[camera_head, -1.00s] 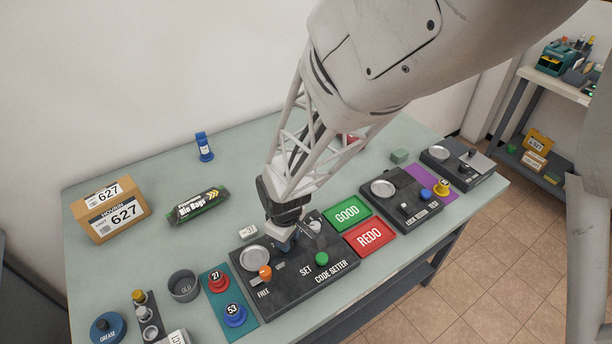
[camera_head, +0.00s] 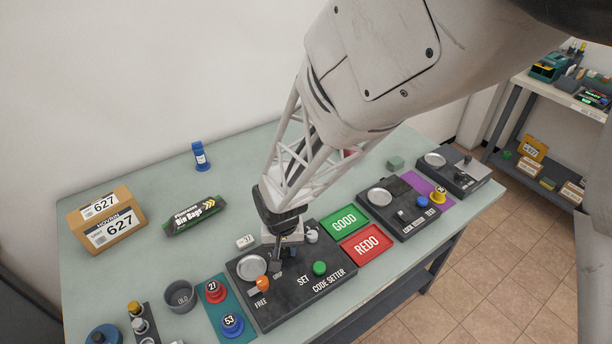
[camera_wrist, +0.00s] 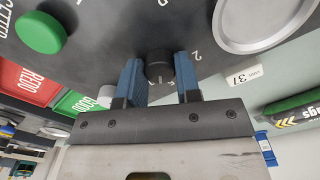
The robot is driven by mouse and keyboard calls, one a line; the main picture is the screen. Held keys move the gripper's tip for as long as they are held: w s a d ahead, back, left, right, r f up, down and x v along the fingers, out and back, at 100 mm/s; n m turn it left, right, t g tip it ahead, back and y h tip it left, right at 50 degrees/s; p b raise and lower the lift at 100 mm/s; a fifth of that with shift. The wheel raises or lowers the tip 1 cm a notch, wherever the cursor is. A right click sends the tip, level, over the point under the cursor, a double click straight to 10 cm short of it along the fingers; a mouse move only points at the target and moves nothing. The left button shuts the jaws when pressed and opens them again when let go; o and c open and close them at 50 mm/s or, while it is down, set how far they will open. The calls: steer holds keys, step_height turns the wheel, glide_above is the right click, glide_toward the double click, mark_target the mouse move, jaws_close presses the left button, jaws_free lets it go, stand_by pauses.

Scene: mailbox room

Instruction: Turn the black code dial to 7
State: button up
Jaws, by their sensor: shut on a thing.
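The black code dial (camera_wrist: 159,66) sits on the dark code setter panel (camera_head: 318,296). In the wrist view it is between the two blue fingertips of my gripper (camera_wrist: 159,82), which is shut on it. A pale mark shows on the dial's near side. A digit 2 is printed on the panel to its right; other digits are partly cut off or hidden, so I cannot tell the setting. In the head view my gripper (camera_head: 288,247) points down at the panel and mostly hides the dial.
The panel also holds a round metal dish (camera_head: 252,267), an orange knob (camera_head: 263,285) and a green button (camera_head: 320,268). GOOD (camera_head: 344,219) and REDO (camera_head: 367,243) trays lie to the right. A teal mat (camera_head: 218,318) with red and blue numbered pieces lies left.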

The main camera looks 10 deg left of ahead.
mark_target(285, 249)
steer(key=m, duration=0.4)
stand_by(0.4)
steer(key=o, duration=0.9)
steer(key=shift+r, duration=0.1)
steer(key=shift+r, duration=3.8)
